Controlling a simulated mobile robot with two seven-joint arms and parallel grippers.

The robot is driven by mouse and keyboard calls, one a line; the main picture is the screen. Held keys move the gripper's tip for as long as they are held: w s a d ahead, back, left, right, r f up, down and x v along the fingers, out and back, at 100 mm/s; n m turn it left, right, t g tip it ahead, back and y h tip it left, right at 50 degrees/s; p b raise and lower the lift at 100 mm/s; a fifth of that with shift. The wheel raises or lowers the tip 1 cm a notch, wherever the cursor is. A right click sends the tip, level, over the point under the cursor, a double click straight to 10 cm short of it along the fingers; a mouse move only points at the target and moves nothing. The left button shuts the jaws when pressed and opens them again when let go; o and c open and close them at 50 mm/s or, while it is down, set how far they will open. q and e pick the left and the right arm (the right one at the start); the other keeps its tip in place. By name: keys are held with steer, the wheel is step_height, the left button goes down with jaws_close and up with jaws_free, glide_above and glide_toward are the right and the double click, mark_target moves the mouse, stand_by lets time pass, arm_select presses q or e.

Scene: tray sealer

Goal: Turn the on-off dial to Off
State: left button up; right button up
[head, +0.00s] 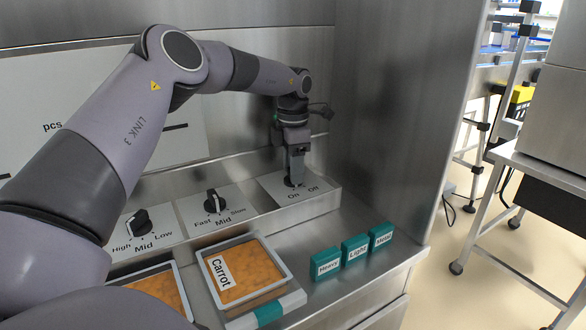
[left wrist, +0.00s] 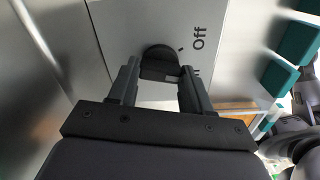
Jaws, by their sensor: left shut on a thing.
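The on-off dial is a round black knob (left wrist: 158,52) on a light panel (head: 318,198), at the right end of a row of dials. In the head view it is mostly hidden behind my left gripper (head: 292,180). The labels "On" and "Off" stand on the panel in front of it, "Off" to the right. In the left wrist view my left gripper (left wrist: 156,82) has one finger on each side of the knob and is shut on it. "Off" is readable beside the knob; "On" is partly covered by a finger. I cannot tell where the dial points. My right gripper is not in view.
A Fast/Slow dial (head: 214,202) and a High/Low dial (head: 138,222) sit to the left. Below are a Carrot tray (head: 289,277) and several teal labelled blocks, one reading Heavy (head: 325,264). A steel wall (head: 385,110) stands close to the right.

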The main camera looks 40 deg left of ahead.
arm_select(q)
steer(key=n, duration=0.5)
steer(key=shift+n, duration=1)
steer(key=o, duration=1.1)
steer(key=shift+c, duration=0.2)
steer(key=shift+r, duration=0.1)
step_height(320, 180, up, 7)
steer(key=shift+p, duration=0.8)
steer(key=shift+s, duration=0.1)
